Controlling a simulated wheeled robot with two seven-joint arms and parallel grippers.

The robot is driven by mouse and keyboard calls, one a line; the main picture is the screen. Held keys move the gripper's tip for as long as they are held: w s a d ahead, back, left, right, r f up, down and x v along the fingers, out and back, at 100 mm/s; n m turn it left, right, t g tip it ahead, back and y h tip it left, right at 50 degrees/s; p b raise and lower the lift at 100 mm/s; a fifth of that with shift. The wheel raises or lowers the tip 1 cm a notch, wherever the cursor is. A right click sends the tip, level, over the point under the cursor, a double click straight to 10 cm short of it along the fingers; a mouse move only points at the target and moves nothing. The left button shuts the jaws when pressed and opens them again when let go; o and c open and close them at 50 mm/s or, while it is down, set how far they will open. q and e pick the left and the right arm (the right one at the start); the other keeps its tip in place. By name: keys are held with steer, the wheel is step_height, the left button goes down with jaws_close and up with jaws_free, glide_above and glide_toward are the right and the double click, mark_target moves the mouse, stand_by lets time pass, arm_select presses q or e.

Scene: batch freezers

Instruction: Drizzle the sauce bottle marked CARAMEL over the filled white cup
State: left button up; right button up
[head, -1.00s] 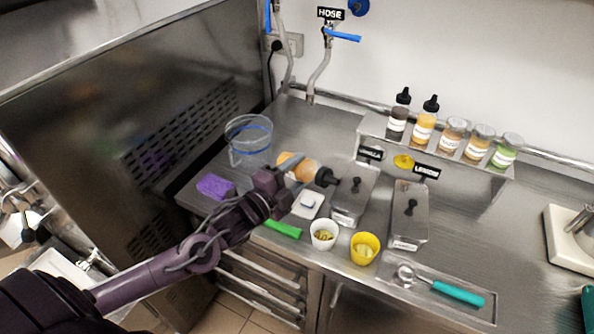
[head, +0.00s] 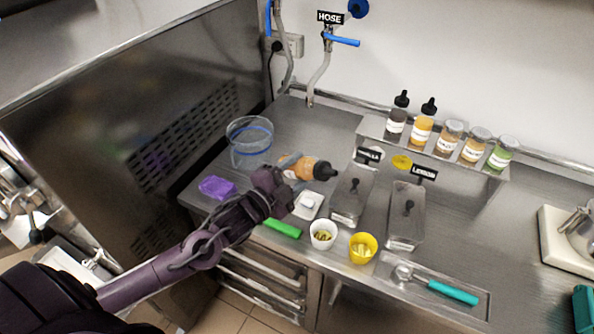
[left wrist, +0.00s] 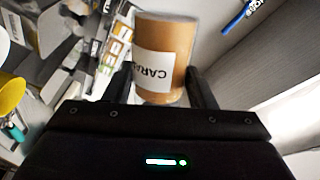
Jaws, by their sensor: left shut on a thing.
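My left gripper (head: 284,178) is shut on the caramel bottle (head: 301,167), an orange-brown bottle with a black nozzle cap. The bottle is tipped almost level, with the cap to the right in the head view. In the left wrist view the bottle (left wrist: 175,50) sits between the fingers, and its white label shows "CARA", partly cut off. The white cup (head: 322,235) stands upright near the counter's front edge with yellowish pieces inside. The bottle is above and behind it in the picture, apart from it. My right gripper is not in view.
A yellow cup (head: 363,247) stands right of the white cup. Lidded steel tubs (head: 405,214) are behind. A rack (head: 440,153) holds several bottles and jars. A scoop (head: 440,287) lies on a tray. A purple sponge (head: 217,188) and a clear container (head: 249,142) are at left.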

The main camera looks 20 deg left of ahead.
mark_target(297, 165)
arm_select(q)
steer(key=shift+r+n+p, duration=1.1)
steer(key=shift+n+p, duration=0.5)
steer(key=shift+p, duration=0.05)
steer(key=shift+r+n, duration=0.15)
steer(key=shift+n, duration=0.45)
steer(key=n, duration=0.2)
steer(key=r+n, duration=0.1)
steer(key=n, duration=0.3)
steer(key=r+n, duration=0.1)
steer(key=n, duration=0.1)
steer(key=s+d, duration=0.3)
steer(key=s, duration=0.4)
steer(key=s+d, duration=0.2)
steer(key=s, duration=0.5)
steer(key=shift+d, duration=0.4)
